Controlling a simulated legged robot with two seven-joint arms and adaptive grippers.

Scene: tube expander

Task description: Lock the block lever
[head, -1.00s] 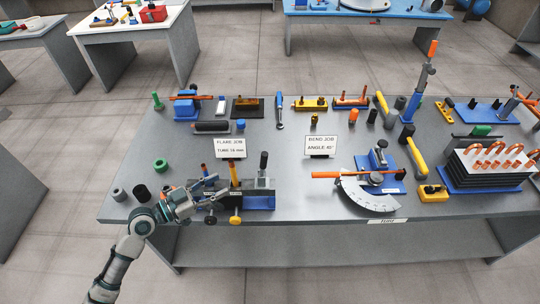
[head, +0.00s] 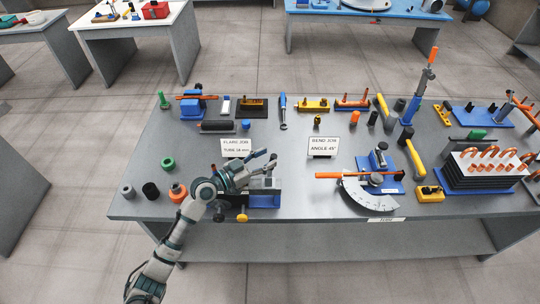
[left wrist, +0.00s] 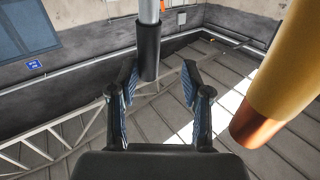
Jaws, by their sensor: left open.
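The flaring block (head: 264,201) has a grey body on a blue base with yellow knobs, near the front edge of the table. My left gripper (head: 264,163) is above it, open, and hides much of its upper part. In the left wrist view, a grey rod with a black grip (left wrist: 148,52), apparently the block lever, stands just beyond and partly between the open fingers (left wrist: 159,82). I cannot tell whether they touch it. A thick yellow bar with a copper-coloured end (left wrist: 280,65) is close on the right, outside the fingers. My right gripper is not in view.
The flare job card (head: 235,147) stands just behind the gripper. The bending tool with a white angle scale (head: 368,196) is to the right. The table is clear between block and bender.

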